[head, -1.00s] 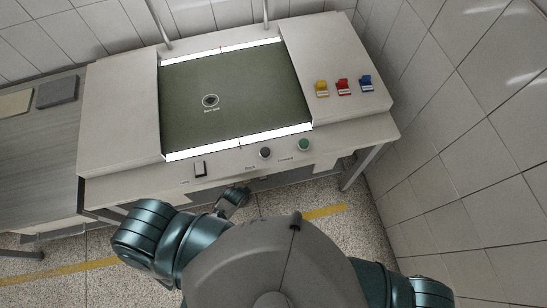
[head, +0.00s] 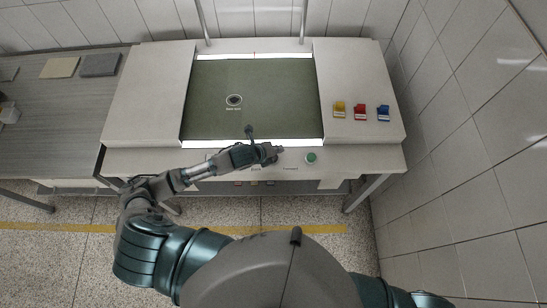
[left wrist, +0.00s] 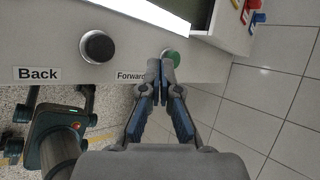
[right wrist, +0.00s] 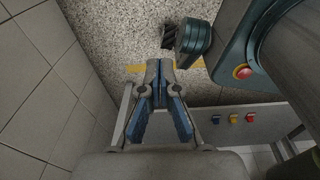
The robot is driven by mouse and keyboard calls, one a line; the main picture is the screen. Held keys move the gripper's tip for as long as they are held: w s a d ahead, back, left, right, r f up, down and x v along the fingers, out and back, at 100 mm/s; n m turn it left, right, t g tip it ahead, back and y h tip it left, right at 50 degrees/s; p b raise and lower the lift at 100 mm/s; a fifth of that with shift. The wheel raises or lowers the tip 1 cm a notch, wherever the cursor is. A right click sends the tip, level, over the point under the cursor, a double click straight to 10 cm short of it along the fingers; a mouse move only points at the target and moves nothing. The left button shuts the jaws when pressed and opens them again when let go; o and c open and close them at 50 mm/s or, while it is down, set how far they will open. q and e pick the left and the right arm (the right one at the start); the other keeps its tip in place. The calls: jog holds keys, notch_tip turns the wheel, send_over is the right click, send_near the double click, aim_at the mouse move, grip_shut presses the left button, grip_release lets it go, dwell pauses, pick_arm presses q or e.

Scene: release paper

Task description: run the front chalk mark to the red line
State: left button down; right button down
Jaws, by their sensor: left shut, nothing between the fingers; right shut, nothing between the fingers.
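The machine's green bed (head: 285,100) lies between a far white strip (head: 290,56) and a near white strip (head: 307,142). A small red mark (head: 254,55) shows at the far strip. I cannot make out a chalk mark. My left gripper (head: 278,151) is shut and empty over the front panel, between the "Back" and "Forward" labels. It hides the dark button in the head view; the left wrist view shows that dark button (left wrist: 97,46) left of the fingers (left wrist: 160,66). The green button (head: 311,158) is to the right, partly behind the fingertips there. My right gripper (right wrist: 159,66) is shut and empty above the floor.
A grey side table (head: 60,120) stands at the left. A tiled wall (head: 470,130) closes off the right. Two upright posts rise behind the bed.

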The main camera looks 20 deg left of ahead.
pick_arm(q)
jog(key=a+r+m, duration=0.1)
jog(key=m, duration=0.1)
jog(key=w+a+r+m, duration=0.1)
jog(key=m, duration=0.1)
jog(key=shift+a+r+m, duration=0.1)
jog(key=shift+a+m, duration=0.2)
pick_arm(e)
jog(key=shift+a+r, duration=0.2)
jog(key=shift+a, duration=0.6)
